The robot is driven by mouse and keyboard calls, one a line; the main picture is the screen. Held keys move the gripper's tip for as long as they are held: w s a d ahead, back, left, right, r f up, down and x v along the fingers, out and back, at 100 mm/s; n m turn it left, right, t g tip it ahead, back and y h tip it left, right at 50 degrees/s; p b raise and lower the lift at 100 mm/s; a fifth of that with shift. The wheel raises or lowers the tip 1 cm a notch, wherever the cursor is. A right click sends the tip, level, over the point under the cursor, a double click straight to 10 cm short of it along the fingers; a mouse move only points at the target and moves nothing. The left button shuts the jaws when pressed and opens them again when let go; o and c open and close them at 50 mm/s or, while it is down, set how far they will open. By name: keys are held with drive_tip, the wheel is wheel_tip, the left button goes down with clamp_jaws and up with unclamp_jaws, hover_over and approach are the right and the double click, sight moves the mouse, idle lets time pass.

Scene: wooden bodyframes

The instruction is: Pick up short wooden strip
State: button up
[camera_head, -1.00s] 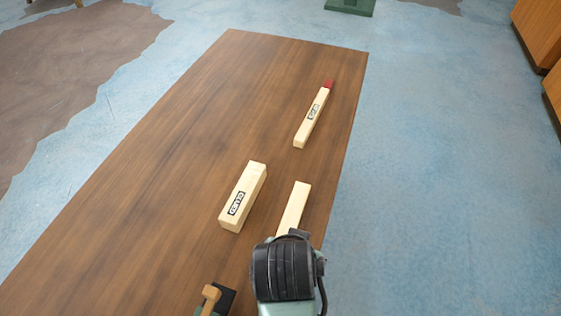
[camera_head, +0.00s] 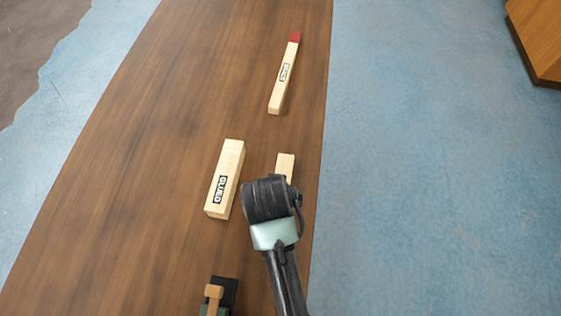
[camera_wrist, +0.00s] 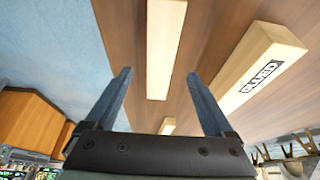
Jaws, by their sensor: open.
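The short wooden strip (camera_head: 285,163) is plain and pale and lies on the brown table near its right edge. My arm hides most of it in the head view. In the wrist view the strip (camera_wrist: 166,50) runs between my two fingers. My gripper (camera_wrist: 159,75) is open and empty, one finger showing on each side of the strip. In the head view its fingers are hidden behind my wrist. I cannot tell its height above the strip.
A thicker block labelled GLUED (camera_head: 225,180) lies close on the left. A longer labelled strip with a red tip (camera_head: 284,75) lies farther back. A dark object with a wooden handle (camera_head: 214,293) is at the bottom edge. The table's left side (camera_head: 130,160) is clear.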

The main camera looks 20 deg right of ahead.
drive_tip(key=x, duration=0.4)
drive_tip(key=shift+w+d+f, duration=0.25)
drive_tip(key=shift+w, duration=0.1)
clamp_jaws()
